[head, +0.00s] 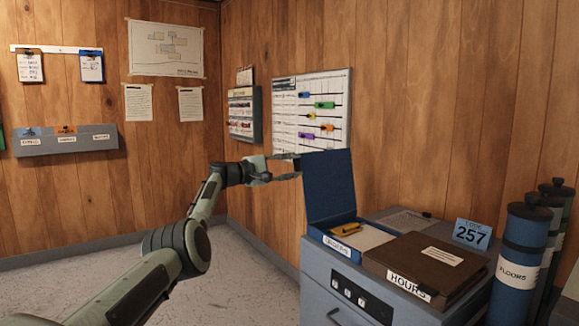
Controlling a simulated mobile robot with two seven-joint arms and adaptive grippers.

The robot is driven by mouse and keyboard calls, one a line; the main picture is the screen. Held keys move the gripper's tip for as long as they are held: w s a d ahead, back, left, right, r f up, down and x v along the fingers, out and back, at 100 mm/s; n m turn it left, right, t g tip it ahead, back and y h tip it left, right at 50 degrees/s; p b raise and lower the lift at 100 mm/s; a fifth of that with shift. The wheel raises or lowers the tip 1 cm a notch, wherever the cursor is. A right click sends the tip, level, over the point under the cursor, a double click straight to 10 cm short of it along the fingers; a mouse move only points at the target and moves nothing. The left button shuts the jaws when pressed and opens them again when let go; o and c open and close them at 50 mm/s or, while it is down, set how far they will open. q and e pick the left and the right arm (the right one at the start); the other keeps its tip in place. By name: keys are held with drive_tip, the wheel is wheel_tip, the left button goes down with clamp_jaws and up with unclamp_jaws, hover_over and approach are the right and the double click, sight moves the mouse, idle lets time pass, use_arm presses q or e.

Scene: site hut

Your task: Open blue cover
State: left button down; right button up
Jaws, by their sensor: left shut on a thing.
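The blue cover (329,184) belongs to a blue box file (318,234) on the grey cabinet. It stands up, roughly upright, at the box's back left edge. My right gripper is not in this view.
Tubes, one marked FLOORS (519,262), stand at the right. A whiteboard (337,90) hangs behind. The floor at left is clear.

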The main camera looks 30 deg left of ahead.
use_arm(q)
drive_tip(key=shift+w+a+n, duration=0.1)
drive_tip(key=shift+a+n, duration=0.2)
drive_tip(key=shift+a, duration=0.05)
idle(0.3)
drive_tip(key=c, duration=1)
unclamp_jaws()
drive_tip(key=shift+c, duration=0.2)
drive_tip(key=shift+f, duration=0.1)
drive_tip(key=v, duration=1.2)
